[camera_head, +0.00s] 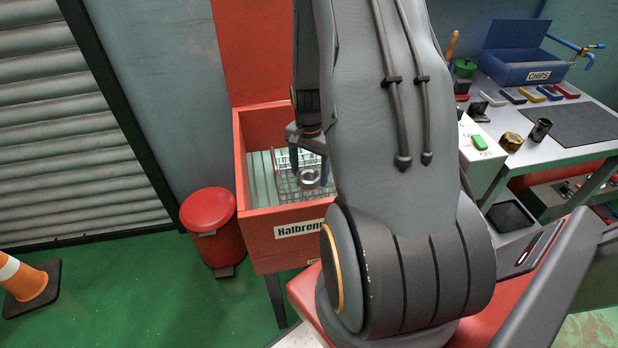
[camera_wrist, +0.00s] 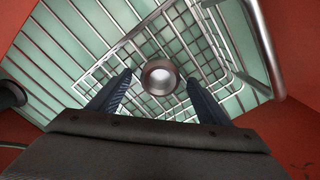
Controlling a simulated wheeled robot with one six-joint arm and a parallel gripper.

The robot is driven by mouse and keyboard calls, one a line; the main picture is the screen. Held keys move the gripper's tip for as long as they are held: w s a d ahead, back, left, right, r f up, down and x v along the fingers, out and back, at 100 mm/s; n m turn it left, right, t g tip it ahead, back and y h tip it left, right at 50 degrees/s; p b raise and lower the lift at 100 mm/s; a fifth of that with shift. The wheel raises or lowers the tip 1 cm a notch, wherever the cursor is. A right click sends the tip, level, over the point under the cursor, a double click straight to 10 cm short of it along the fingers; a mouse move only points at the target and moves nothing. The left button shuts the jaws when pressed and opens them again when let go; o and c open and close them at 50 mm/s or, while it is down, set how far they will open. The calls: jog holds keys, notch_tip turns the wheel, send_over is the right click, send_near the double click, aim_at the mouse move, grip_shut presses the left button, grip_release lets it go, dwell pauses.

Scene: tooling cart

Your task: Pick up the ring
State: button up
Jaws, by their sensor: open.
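The ring (camera_wrist: 160,77) is a metallic round piece with a bright centre. It lies in the wire basket (camera_wrist: 228,70) in the wrist view, ahead of and between my fingertips. In the head view the ring (camera_head: 309,179) shows inside the red cart bin. My gripper (camera_wrist: 160,82) is open, with one dark finger on each side of the ring. In the head view my gripper (camera_head: 308,160) hangs down over the basket. I cannot tell how far above the ring the fingertips are.
The red bin (camera_head: 285,222) has raised walls around the basket. Thick wire handles (camera_wrist: 268,50) rise at the basket's right in the wrist view. A red pedal bin (camera_head: 210,228) stands to the left. A workbench (camera_head: 545,150) with tools is at the right.

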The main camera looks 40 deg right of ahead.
jog(key=shift+f, duration=0.55)
jog(key=c, duration=1.5)
jog(key=shift+r, duration=0.15)
